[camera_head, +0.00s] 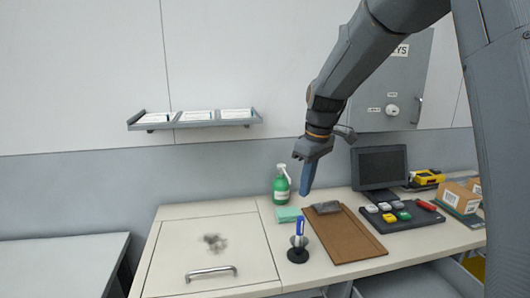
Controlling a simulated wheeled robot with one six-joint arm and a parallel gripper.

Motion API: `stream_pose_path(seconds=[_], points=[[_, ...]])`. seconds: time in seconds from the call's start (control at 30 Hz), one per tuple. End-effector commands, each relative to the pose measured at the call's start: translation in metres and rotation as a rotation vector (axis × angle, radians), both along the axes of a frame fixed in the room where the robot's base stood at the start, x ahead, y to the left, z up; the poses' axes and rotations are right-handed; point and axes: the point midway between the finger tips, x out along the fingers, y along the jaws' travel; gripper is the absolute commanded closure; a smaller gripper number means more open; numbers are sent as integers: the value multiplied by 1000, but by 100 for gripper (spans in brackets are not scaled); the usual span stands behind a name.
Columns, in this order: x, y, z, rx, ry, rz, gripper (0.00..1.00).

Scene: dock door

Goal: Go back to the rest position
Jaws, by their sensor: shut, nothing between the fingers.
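My gripper (307,180) is shut and empty. It hangs pointing down above the desk, in front of the wall, and its blue fingers are together. My arm reaches in from the upper right. Below the gripper are a brown clipboard (347,238) with a dark clip and a blue-and-white pen standing in a black holder (298,255). From this view I cannot tell how high the fingertips are above the desk.
A green spray bottle (281,186) and a teal block (288,214) stand close to the gripper. A monitor (379,167), a button panel (400,215) and cardboard boxes (457,197) are at right. A wall shelf (195,118) hangs left. The hatch lid (182,240) has a dark smudge.

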Motion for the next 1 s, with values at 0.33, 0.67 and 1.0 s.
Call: stream_pose_path(seconds=[0.33,0.67,1.0], points=[[-135,-59,-102,-28,18,-530,100],[-224,-80,-152,-21,15,-823,100],[-228,-81,-154,-20,15,-836,100]])
